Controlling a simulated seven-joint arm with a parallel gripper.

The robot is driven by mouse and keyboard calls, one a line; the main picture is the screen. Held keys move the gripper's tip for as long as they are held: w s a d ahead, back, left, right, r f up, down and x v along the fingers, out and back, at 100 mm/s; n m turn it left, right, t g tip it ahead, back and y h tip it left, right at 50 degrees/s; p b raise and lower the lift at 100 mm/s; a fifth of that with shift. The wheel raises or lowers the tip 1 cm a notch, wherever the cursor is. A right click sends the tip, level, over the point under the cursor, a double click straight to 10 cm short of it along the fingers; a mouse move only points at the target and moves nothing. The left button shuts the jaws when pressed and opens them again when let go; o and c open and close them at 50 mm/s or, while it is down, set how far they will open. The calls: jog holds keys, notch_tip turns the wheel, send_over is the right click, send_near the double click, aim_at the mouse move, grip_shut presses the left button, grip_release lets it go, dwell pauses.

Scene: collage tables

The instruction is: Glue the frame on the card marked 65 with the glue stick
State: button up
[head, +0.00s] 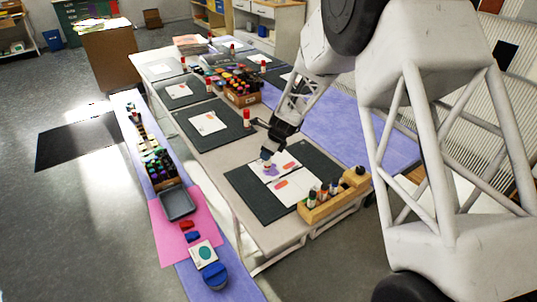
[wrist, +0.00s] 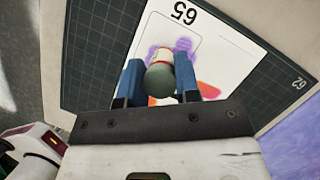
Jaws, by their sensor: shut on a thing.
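The card marked 65 (wrist: 225,45) lies on a dark gridded mat (wrist: 85,60). A thin rounded frame is printed on it beside the number, with purple glue smeared along parts of it. My gripper (wrist: 159,82) is shut on the glue stick (wrist: 160,80), whose dark grey-green end faces the wrist camera. The stick is over the frame area; its tip is hidden, so I cannot tell whether it touches the card. In the head view my gripper (head: 268,155) is over the white card (head: 286,158), where a purple smear shows.
A wooden rack (head: 335,196) with several sticks and bottles stands at the near right of the mat (head: 245,190). More mats, cards and red-capped sticks stand farther back.

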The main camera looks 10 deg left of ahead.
jog(key=shift+w+a, duration=0.15)
jog(key=shift+w, duration=0.05)
dwell(0.4)
jog(key=shift+w+a+f, duration=0.1)
jog(key=shift+w+a, duration=0.3)
dwell(0.3)
jog(key=shift+w+a, duration=0.1)
jog(key=shift+a, duration=0.05)
jog(key=shift+w+a, duration=0.45)
jog(key=shift+s+a, duration=0.1)
jog(key=shift+a, duration=0.05)
dwell(0.4)
jog(key=shift+s+a, duration=0.2)
jog(key=shift+a, duration=0.05)
jog(key=shift+s+a, duration=0.1)
jog(key=shift+s, duration=0.05)
dwell(0.3)
